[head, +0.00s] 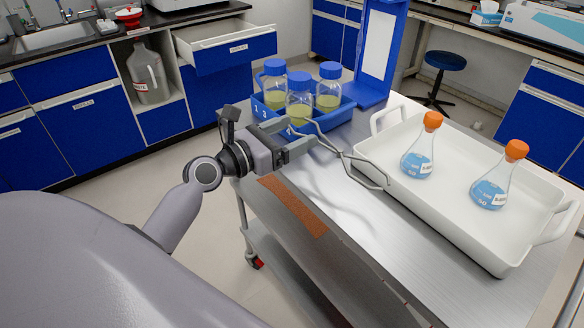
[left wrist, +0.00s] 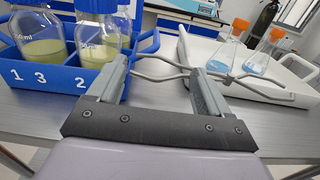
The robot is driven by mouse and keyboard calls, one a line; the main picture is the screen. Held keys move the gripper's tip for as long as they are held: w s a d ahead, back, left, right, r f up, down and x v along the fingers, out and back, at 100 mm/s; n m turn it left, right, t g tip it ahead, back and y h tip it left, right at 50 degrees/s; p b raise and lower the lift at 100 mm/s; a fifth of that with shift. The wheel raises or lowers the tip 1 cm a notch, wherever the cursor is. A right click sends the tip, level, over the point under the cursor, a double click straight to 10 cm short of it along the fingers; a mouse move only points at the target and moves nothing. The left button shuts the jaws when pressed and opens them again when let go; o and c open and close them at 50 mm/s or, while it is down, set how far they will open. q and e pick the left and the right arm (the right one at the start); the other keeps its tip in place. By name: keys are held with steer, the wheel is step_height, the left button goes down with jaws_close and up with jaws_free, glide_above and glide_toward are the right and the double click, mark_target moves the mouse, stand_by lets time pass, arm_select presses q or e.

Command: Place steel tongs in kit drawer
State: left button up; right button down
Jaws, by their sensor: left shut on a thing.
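The steel tongs (head: 352,167) are held by my left gripper (head: 306,146), with their long wire arms reaching right toward the white tray. In the left wrist view the tongs (left wrist: 262,86) cross between the two fingers of my left gripper (left wrist: 172,80), which is shut on them. They are above the metal cart top. A drawer (head: 228,47) with a white label stands pulled out of the blue cabinet at the back; its label is too small to read. My right gripper is not in view.
A blue carrier (head: 338,115) with several blue-capped bottles stands on the cart (head: 330,210) near the gripper. A white tray (head: 520,262) holds two orange-capped flasks (head: 418,158) of blue liquid. Open floor lies between cart and cabinets. A blue stool (head: 446,61) stands behind.

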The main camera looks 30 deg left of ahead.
mark_target(291, 166)
arm_select(q)
steer(key=shift+f, duration=0.95)
steer(key=shift+f+b, duration=0.4)
step_height(291, 166, down, 4)
steer(key=shift+r+b, duration=0.25)
steer(key=shift+b, duration=0.8)
steer(key=shift+f, duration=0.3)
steer(key=shift+r, duration=0.15)
steer(key=o, duration=1)
